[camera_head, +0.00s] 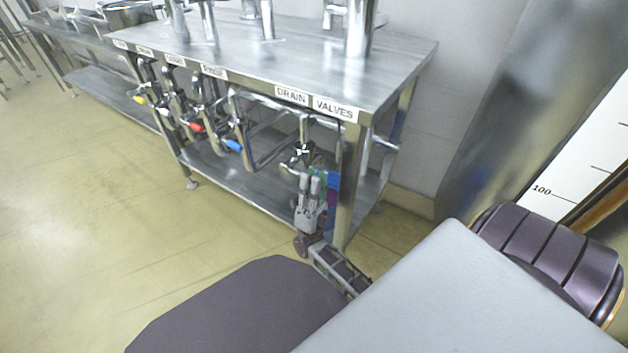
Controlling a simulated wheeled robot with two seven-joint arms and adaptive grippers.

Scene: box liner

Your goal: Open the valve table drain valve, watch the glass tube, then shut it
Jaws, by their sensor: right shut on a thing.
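The steel valve table (300,65) stands in the upper middle, with a "DRAIN" label and a "VALVES" label on its front edge. A metal drain valve (304,152) hangs on a pipe below these labels. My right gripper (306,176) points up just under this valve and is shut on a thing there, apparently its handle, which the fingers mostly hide. A white scale (568,188) marked 100 stands at the right edge, with a brown-orange strip (597,203) beside it. I cannot tell whether the strip is the glass tube. My left gripper is not in view.
Other valves with a yellow handle (139,99), a red handle (196,126) and a blue handle (233,145) hang along the table front. A table leg (348,185) stands close to the right of my gripper. The floor (90,220) at left is clear.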

